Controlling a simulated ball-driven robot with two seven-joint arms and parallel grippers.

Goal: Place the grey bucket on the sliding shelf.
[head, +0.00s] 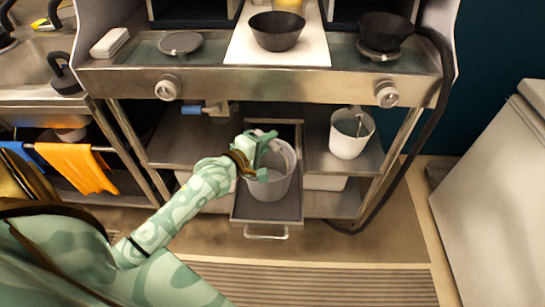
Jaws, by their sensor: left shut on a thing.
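The grey bucket (271,184) is at the middle of the sliding shelf (267,213), which is pulled out from under the counter. The bucket looks upright, with its base over the shelf surface; I cannot tell whether it fully rests there. My left gripper (262,160) is shut on the bucket at its left rim and hides part of that side. My left arm reaches in from the lower left. My right gripper is not in view.
A white bucket (350,134) stands on the fixed shelf to the right. The counter (220,82) above holds a dark bowl (276,30) and burners. A sink stands at left with an orange towel (77,168). A white cabinet (490,190) is at right. The floor in front is clear.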

